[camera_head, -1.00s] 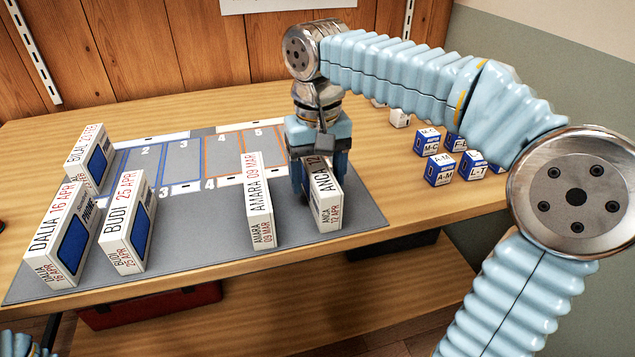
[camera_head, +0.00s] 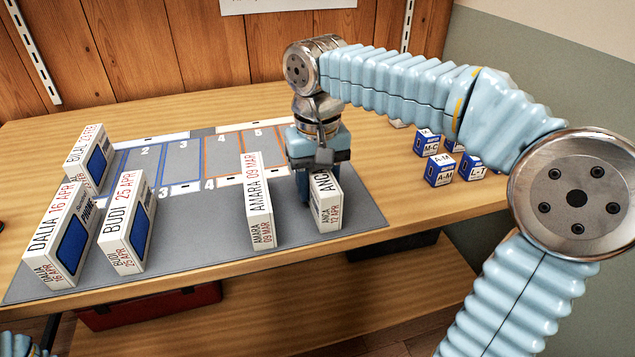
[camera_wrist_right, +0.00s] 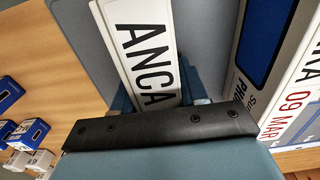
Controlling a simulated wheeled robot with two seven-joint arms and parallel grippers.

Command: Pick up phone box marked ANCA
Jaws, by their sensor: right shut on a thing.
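The white phone box marked ANCA (camera_head: 327,208) stands upright on the grey mat's front right part. Its label also fills the upper middle of the right wrist view (camera_wrist_right: 150,55). My right gripper (camera_head: 320,180) points down over it, shut on the box, one finger showing on its left side; the gripper body hides part of the top. The box's base appears to rest on the mat. My left gripper is not in view; only a bit of my left arm shows at the lower left corner.
The AMARA box (camera_head: 261,215) stands close to the left. The BUDI box (camera_head: 127,225), DALIA box (camera_head: 62,235) and another box (camera_head: 88,158) stand at the mat's left. Small blue-and-white boxes (camera_head: 440,170) sit to the right.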

